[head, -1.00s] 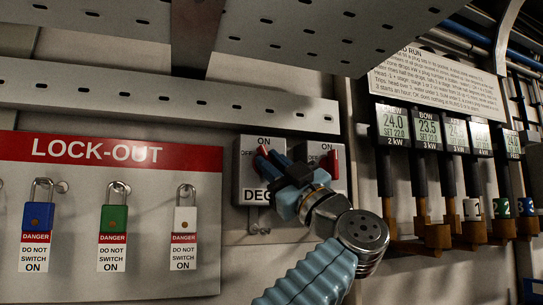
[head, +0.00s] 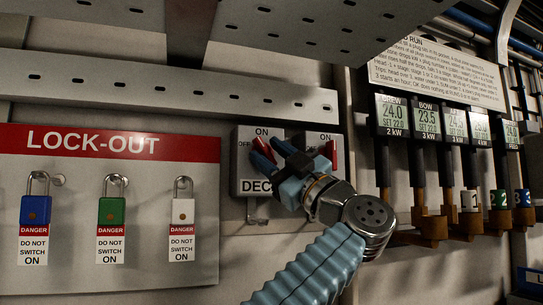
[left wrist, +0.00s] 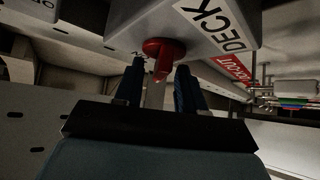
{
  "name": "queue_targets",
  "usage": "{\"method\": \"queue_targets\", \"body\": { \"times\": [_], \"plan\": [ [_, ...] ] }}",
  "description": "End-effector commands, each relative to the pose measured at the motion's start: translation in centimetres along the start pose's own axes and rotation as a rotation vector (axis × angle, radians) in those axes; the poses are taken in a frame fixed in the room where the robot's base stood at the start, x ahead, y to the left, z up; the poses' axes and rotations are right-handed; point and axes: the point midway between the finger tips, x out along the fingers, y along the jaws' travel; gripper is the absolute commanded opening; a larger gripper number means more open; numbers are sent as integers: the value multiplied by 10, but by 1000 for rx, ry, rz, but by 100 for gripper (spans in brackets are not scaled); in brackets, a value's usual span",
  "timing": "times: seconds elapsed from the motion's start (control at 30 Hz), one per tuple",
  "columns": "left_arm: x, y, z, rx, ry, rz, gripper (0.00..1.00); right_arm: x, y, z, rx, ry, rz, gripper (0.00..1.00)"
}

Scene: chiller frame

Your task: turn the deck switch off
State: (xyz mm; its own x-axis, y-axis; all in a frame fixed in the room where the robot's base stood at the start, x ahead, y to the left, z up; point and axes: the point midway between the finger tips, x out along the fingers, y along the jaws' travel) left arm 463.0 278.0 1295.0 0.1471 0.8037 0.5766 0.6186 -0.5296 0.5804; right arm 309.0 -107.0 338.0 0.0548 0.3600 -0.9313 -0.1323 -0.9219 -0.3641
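The deck switch is a grey box (head: 244,168) on the wall, labelled DECK, with ON at its top and OFF at its upper left. In the left wrist view the fingers (left wrist: 160,84) stand apart, one each side of the handle's lever, with a visible gap. My right gripper is in neither view.
A second switch box with a red handle (head: 334,153) sits close on the right, partly behind my gripper. A LOCK-OUT board (head: 95,210) with padlocks hangs at left. Displays (head: 427,120) with plugs hang at right. A perforated metal rail (head: 160,95) runs above.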

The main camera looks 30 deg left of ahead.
Motion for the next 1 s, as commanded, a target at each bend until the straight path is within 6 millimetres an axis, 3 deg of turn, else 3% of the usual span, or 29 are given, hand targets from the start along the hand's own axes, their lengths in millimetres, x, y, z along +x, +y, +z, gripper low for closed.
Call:
{"method": "queue_targets", "body": {
  "times": [0.27,0.37,0.73,1.0],
  "plan": [
    [-6,0,1,0,-1,1,39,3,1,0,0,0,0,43],
    [-20,-1,2,0,-2,1,39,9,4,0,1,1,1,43],
    [-108,-1,2,0,-2,3,39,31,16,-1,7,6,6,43],
    [-137,0,1,1,0,0,39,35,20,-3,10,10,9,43]
  ]
}}
